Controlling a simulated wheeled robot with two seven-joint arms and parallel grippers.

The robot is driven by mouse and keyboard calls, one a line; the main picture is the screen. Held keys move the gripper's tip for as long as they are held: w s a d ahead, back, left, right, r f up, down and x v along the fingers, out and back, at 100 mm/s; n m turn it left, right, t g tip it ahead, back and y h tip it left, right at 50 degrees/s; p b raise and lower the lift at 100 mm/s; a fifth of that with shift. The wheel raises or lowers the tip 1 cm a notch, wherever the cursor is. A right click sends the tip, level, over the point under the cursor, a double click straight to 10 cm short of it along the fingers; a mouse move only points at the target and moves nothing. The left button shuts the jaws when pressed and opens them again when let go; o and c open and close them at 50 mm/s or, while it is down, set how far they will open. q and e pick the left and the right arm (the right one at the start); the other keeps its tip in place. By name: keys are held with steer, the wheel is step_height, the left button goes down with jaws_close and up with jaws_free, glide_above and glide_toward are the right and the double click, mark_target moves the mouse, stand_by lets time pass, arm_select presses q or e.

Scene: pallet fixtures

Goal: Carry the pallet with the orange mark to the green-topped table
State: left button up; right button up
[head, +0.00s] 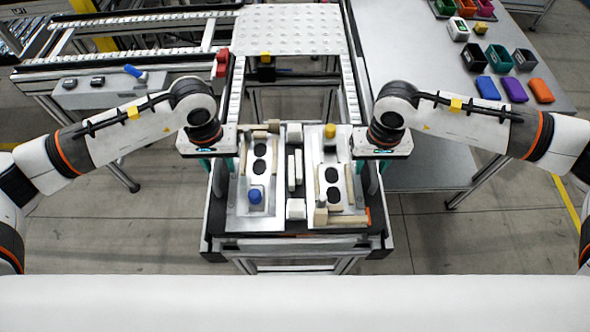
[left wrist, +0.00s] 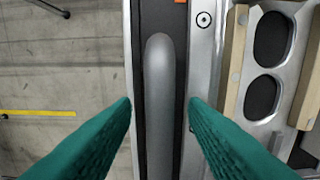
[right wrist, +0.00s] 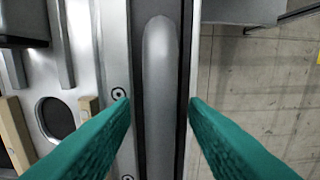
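The pallet (head: 287,226) has a dark base with two light metal fixture plates and an orange mark (head: 366,214) at its front right corner. A grey bar handle (left wrist: 159,90) runs along its left side, and another handle (right wrist: 160,90) along its right side. My left gripper (head: 223,165) is open above the left handle, with one green finger on each side of it. My right gripper (head: 371,166) is open in the same way at the right handle. Gaps show between the fingers and the bars. I see no green-topped table.
The pallet rests on a stand between side rails, with a perforated white plate (head: 290,28) behind. A roller conveyor (head: 130,62) stands at left. A grey table (head: 415,60) with coloured bins and blocks stands at right. Floor is free at both front sides.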

arm_select(q)
steer(key=shift+f, duration=0.1)
steer(key=shift+c, duration=0.3)
arm_select(e)
steer(key=shift+f, duration=0.1)
steer(key=shift+c, duration=0.3)
arm_select(q)
jaws_close()
arm_select(e)
jaws_close()
stand_by(0.4)
